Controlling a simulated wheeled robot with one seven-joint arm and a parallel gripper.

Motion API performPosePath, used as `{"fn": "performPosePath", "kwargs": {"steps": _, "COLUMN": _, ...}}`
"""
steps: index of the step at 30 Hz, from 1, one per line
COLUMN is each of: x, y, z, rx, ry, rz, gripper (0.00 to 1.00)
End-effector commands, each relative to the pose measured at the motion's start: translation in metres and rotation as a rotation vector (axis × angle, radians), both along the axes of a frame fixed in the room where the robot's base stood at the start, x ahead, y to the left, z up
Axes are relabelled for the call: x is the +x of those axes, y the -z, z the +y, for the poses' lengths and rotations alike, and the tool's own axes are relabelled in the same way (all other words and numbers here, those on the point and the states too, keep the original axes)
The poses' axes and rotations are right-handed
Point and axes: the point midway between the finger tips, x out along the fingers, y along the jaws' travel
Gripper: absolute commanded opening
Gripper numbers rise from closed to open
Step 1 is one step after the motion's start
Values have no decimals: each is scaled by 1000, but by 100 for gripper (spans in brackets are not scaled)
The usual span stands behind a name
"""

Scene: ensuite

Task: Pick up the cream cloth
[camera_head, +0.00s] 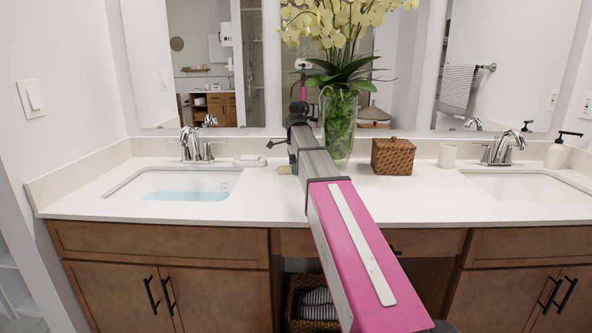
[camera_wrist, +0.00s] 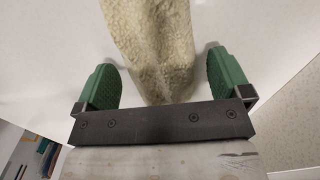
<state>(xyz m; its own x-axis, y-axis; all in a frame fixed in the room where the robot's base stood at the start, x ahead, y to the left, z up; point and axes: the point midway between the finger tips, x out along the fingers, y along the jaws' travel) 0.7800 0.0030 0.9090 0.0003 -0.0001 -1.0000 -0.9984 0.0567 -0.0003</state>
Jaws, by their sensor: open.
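The cream cloth (camera_wrist: 152,40) shows in the wrist view as a pale, rough-textured piece, running from the top edge down between my fingers. My gripper (camera_wrist: 161,68) is open, with one green finger on each side of the cloth and a gap between each finger and the cloth. In the head view my arm reaches over the counter, and a small beige bit of the cloth (camera_head: 285,170) shows left of my arm. The rest of it is hidden there by my arm.
A glass vase (camera_head: 339,125) with yellow orchids and a woven box (camera_head: 392,157) stand right of my arm. A soap dish (camera_head: 249,160) lies to the left. The left basin (camera_head: 180,185) holds bluish water. Mirrors rise behind the white counter (camera_head: 260,206).

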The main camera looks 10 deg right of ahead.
Motion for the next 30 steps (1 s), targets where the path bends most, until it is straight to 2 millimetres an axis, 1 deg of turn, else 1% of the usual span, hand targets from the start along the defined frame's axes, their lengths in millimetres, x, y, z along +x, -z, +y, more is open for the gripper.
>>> {"fn": "performPosePath", "kwargs": {"steps": 2, "x": 0, "y": 0, "z": 0, "rx": 0, "ry": 0, "rz": 0, "gripper": 96}}
{"fn": "performPosePath", "kwargs": {"steps": 5, "x": 0, "y": 0, "z": 0, "rx": 0, "ry": 0, "rz": 0, "gripper": 66}}
{"fn": "performPosePath", "kwargs": {"steps": 6, "x": 0, "y": 0, "z": 0, "rx": 0, "ry": 0, "rz": 0, "gripper": 53}}
{"fn": "performPosePath", "kwargs": {"steps": 7, "x": 0, "y": 0, "z": 0, "rx": 0, "ry": 0, "rz": 0, "gripper": 44}}
{"fn": "performPosePath", "kwargs": {"steps": 16, "x": 0, "y": -1, "z": 0, "rx": 0, "ry": 0, "rz": 0, "gripper": 42}}
{"fn": "performPosePath", "kwargs": {"steps": 20, "x": 0, "y": -4, "z": 0, "rx": 0, "ry": 0, "rz": 0, "gripper": 42}}
{"fn": "performPosePath", "kwargs": {"steps": 23, "x": 1, "y": -11, "z": 0, "rx": 0, "ry": 0, "rz": 0, "gripper": 42}}
{"fn": "performPosePath", "kwargs": {"steps": 26, "x": 1, "y": -22, "z": 0, "rx": 0, "ry": 0, "rz": -2, "gripper": 42}}
{"fn": "performPosePath", "kwargs": {"steps": 30, "x": 0, "y": -45, "z": 2, "rx": 0, "ry": -1, "rz": -2, "gripper": 42}}
